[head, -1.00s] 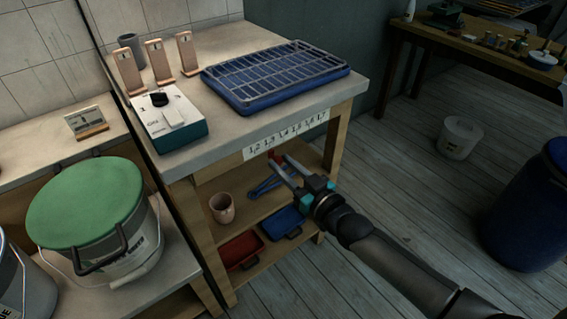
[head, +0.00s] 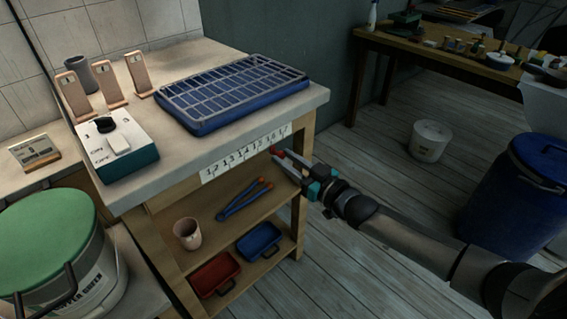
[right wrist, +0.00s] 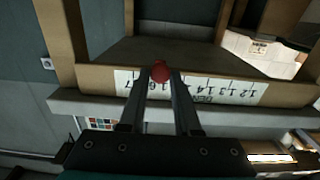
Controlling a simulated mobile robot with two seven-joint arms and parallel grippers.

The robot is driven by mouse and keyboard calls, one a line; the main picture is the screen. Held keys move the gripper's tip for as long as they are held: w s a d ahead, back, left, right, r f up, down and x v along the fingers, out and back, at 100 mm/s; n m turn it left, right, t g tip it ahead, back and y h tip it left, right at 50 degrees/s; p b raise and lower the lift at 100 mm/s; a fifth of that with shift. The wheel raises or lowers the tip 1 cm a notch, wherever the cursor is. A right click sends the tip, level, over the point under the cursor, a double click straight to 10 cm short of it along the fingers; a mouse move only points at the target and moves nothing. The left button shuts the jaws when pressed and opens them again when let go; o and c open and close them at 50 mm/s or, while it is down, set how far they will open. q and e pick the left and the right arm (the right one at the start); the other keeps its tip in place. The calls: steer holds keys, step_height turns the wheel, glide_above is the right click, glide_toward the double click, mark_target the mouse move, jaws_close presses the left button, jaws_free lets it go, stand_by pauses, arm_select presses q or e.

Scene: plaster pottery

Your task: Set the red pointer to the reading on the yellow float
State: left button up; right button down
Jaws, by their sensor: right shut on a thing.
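The red pointer (head: 274,150) is at the scale strip (head: 228,161) on the bench's front edge, towards the strip's high end. My right gripper (head: 281,154) has its fingertips on the pointer. In the right wrist view the red pointer (right wrist: 159,71) sits between the fingertips, in front of the upside-down scale strip (right wrist: 222,91), near the 6 mark; its exact reading cannot be told. The yellow float is not seen in any view. My left gripper is not in view.
The bench top holds a blue tray with a grid (head: 232,92), a white and teal box (head: 118,148) and several upright stands. A green-lidded bucket (head: 45,225) stands left.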

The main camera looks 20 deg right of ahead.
steer(key=c, duration=0.6)
jaws_free()
steer(key=shift+c, duration=0.2)
steer(key=shift+s, duration=0.1)
steer(key=shift+s+d, duration=0.15)
steer(key=shift+s, duration=0.05)
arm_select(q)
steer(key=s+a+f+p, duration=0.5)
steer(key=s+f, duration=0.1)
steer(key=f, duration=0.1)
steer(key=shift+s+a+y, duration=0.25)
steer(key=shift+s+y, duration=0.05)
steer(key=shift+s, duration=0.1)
arm_select(e)
steer(key=v, duration=1.4)
steer(key=shift+s, duration=0.25)
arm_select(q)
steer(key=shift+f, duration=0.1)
arm_select(e)
steer(key=shift+d, duration=0.1)
